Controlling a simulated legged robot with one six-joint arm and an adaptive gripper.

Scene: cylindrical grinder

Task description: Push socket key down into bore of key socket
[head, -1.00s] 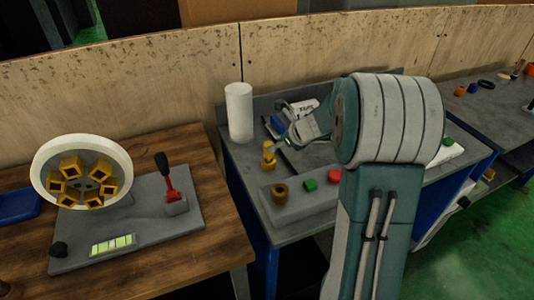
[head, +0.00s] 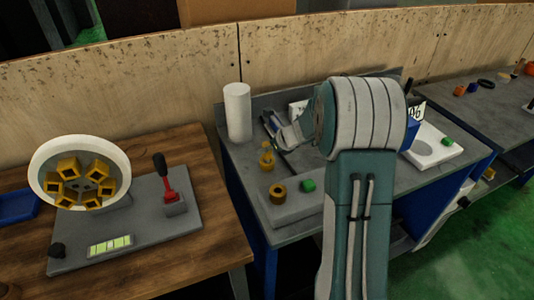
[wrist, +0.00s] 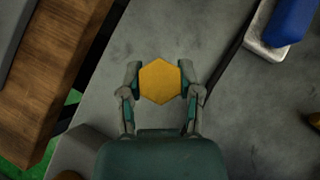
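The yellow socket key (head: 266,157) stands upright on the grey bench in the head view, behind the grey block. In the wrist view its flat hexagonal top (wrist: 160,82) lies between my fingertips, seen from above. My gripper (wrist: 160,80) has its fingers spread, one on each side of the hexagon. Whether they touch it is unclear. In the head view my gripper (head: 279,128) is just above and behind the key. The key socket and its bore cannot be made out under the key.
A grey block (head: 295,208) carries a brown ring (head: 278,194) and a green button (head: 308,186). A white cylinder (head: 238,112) stands at the back left. A blue part on a white base (wrist: 292,20) lies at the upper right. A wooden table (head: 205,160) adjoins on the left.

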